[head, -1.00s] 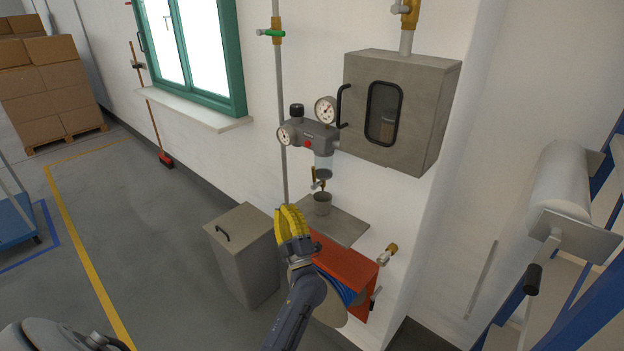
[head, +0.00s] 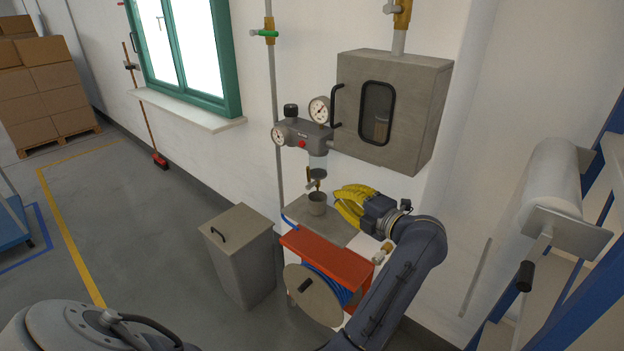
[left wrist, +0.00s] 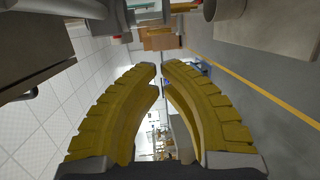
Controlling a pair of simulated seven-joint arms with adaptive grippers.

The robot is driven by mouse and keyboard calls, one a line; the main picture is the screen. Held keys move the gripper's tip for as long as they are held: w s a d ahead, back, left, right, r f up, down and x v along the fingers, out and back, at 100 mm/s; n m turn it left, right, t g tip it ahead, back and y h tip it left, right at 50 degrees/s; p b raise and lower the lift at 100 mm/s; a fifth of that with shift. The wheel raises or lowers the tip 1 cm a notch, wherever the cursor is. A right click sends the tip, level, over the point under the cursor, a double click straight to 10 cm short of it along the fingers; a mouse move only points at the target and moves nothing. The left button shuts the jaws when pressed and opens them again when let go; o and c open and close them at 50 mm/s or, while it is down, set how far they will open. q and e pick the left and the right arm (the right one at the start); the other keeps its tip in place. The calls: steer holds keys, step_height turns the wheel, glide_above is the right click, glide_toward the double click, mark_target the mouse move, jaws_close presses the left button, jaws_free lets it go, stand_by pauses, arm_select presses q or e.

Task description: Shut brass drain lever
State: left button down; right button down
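The brass drain valve with its small lever (head: 316,183) hangs under the clear bowl of the grey filter regulator on the wall. The lever is small, and I cannot tell its exact angle. My left gripper (head: 340,198) has yellow ribbed fingers and is just right of the valve and slightly below it, apart from it as far as I can see. In the left wrist view the fingertips (left wrist: 159,68) nearly meet with nothing held between them. I cannot make out the lever in that view. My right gripper is not in view.
A grey cup (head: 317,204) stands below the valve on a metal shelf (head: 331,234). The regulator (head: 303,133) has two gauges, and a grey cabinet (head: 388,108) hangs right above. A red hose-reel box (head: 325,259) and a lidded bin (head: 240,255) are below.

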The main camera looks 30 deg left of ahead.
arm_select(q)
steer(key=shift+a, duration=0.1)
steer(key=x, duration=1.4)
stand_by(0.6)
